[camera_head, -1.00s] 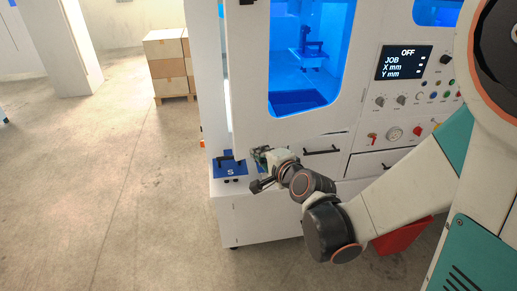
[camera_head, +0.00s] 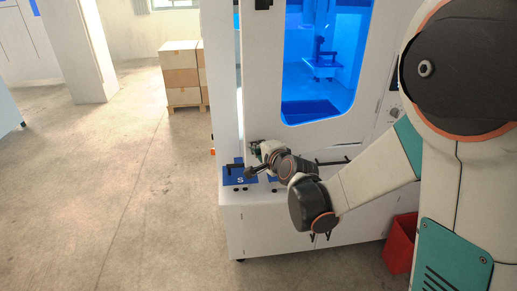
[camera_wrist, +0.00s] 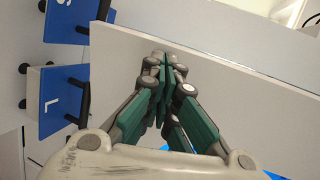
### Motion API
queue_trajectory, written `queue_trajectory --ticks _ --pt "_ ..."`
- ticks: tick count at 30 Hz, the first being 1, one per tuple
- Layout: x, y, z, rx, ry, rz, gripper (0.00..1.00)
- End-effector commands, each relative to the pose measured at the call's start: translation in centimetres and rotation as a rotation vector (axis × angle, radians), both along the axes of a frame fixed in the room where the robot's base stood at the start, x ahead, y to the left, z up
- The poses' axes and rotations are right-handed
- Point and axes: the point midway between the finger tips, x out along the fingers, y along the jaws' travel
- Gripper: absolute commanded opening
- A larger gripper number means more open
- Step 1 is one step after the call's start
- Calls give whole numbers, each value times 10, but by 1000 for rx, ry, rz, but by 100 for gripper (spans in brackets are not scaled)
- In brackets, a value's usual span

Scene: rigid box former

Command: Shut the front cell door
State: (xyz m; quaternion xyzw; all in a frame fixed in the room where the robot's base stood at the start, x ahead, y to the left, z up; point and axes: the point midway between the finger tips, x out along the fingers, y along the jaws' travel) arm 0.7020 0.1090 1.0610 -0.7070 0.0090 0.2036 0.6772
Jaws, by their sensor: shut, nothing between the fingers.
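The front cell door (camera_head: 262,90) is a white panel with a large rounded window lit blue from inside. A bright upright strip shows along its left side, and I cannot tell how far it stands from its frame. My gripper (camera_head: 254,147) is low by the door's lower left, above the blue plate marked S. In the wrist view my gripper (camera_wrist: 163,65) has its green-padded fingers together and empty. The fingertips lie over a white panel (camera_wrist: 235,105), apparently the door; contact is unclear. My arm hides part of the cabinet front.
A blue S plate (camera_head: 238,181) with a black handle sits on the ledge; a blue L plate (camera_wrist: 62,92) is beside it in the wrist view. A red bin (camera_head: 400,245) stands at right. Stacked boxes (camera_head: 180,72) stand at back left. The left floor is clear.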

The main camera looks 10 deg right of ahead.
Motion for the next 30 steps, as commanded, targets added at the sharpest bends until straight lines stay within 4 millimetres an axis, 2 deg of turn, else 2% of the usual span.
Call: queue_trajectory --ticks 4,7,15,21,25,30 --pt "4 1 0 0 0 0 0" --pt "21 6 0 -1 0 1 0" --pt "96 24 0 0 0 0 0" --pt "143 29 0 0 0 0 0" --pt "159 30 0 0 0 0 0" --pt "166 30 1 -1 -3 -2 0"
